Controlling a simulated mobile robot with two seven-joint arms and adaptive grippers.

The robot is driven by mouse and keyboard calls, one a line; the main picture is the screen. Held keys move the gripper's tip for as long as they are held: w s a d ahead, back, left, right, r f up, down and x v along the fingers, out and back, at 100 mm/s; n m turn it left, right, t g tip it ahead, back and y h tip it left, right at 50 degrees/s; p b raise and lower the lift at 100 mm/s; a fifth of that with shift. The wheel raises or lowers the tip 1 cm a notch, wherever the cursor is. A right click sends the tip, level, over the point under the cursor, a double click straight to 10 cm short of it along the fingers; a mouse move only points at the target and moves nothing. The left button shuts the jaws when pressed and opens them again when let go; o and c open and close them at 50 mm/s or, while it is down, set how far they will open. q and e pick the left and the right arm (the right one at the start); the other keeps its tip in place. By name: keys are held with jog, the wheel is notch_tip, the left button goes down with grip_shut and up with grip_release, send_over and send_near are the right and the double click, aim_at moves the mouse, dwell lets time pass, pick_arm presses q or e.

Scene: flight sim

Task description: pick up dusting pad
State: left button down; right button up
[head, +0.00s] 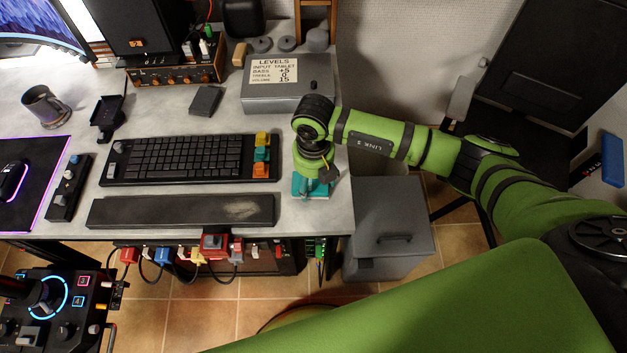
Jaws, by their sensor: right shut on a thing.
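My right gripper (318,174) points down at the right front corner of the desk, below the green arm that comes in from the right. It is shut on a small teal thing, which I take to be the dusting pad (313,188). The pad's teal edges show around the fingers, and the gripper hides most of the rest. The pad is at or just above the desk top; I cannot tell whether it touches. My left gripper is not in view.
A keyboard (180,158) and a dark wrist rest (180,211) lie left of the gripper. A grey levels box (287,97) stands behind it. A grey lidded bin (390,225) stands on the floor to the right. Switches and cables hang under the desk's front edge.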

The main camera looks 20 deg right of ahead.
aim_at(315, 183)
jog(key=r, duration=0.3)
jog(key=r+b, duration=0.1)
jog(key=shift+s+r, duration=0.15)
jog(key=shift+s, duration=0.1)
jog(key=s+r, duration=0.2)
jog(key=s, duration=0.1)
jog(key=s+r+b, duration=0.1)
jog(key=s+r, duration=0.1)
jog(key=s, duration=0.2)
jog(key=s+d+r, duration=0.1)
jog(key=s+r, duration=0.1)
jog(key=s, duration=0.2)
jog(key=shift+r, duration=0.35)
jog(key=shift+o, duration=0.6)
